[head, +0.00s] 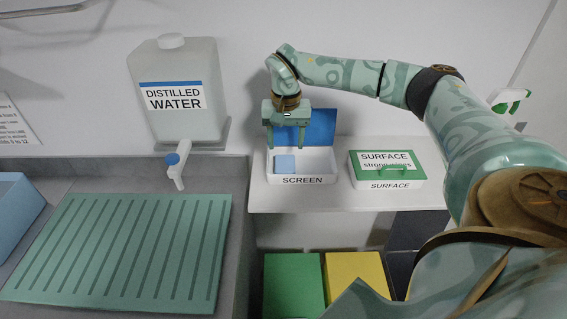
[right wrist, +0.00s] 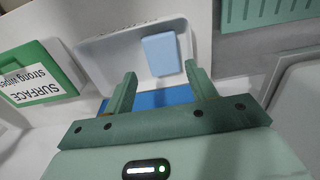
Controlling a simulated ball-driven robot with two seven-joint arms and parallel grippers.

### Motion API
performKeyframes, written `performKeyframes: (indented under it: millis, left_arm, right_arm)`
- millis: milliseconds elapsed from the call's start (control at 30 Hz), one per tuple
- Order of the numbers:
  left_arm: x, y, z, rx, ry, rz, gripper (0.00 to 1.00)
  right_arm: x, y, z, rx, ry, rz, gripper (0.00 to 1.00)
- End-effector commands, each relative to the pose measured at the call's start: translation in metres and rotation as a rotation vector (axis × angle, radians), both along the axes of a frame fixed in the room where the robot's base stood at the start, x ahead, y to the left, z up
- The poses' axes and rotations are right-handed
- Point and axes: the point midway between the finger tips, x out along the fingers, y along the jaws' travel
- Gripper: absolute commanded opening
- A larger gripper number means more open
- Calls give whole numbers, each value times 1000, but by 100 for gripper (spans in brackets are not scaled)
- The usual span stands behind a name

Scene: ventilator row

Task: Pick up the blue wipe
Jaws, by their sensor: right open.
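The blue wipe (head: 285,164) is a small light blue square lying in the left part of the white SCREEN box (head: 318,166). The box's blue lid (head: 318,128) stands open at the back. In the right wrist view the wipe (right wrist: 160,54) lies inside the box, ahead of the fingertips and between their lines. My right gripper (head: 287,145) is open and empty, pointing down above the box; its two fingers also show in the right wrist view (right wrist: 159,80). The fingertips look apart from the wipe. My left gripper is not in view.
A closed white SURFACE box with a green lid (head: 408,168) stands to the right on the same shelf (head: 300,201). A distilled water tank (head: 178,100) with a tap (head: 177,166) and a green ribbed drainer (head: 120,250) are at left. Green (head: 293,285) and yellow (head: 357,280) bins stand below.

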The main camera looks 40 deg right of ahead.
Motion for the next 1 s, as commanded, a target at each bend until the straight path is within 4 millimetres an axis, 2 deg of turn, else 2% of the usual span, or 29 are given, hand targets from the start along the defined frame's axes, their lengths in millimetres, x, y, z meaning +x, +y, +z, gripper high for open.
performKeyframes:
  millis: [100,267,533,633,833,867,933,1000]
  left_arm:
    - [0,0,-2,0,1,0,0]
    - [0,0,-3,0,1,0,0]
    - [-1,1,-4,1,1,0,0]
    - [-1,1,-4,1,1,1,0]
    - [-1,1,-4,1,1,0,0]
    - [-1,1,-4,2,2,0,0]
    - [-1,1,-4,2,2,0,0]
    - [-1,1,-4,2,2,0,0]
  right_arm:
    - [0,0,-20,1,2,-1,56]
    - [1,0,-31,1,0,-1,56]
    - [5,-1,-72,3,2,-1,56]
    - [5,-2,-79,1,0,-2,56]
    - [6,-2,-79,2,-1,-1,56]
    - [6,-2,-79,2,-1,-1,51]
    - [6,-2,-79,2,-1,-1,31]
    - [6,-2,-79,2,-1,-1,28]
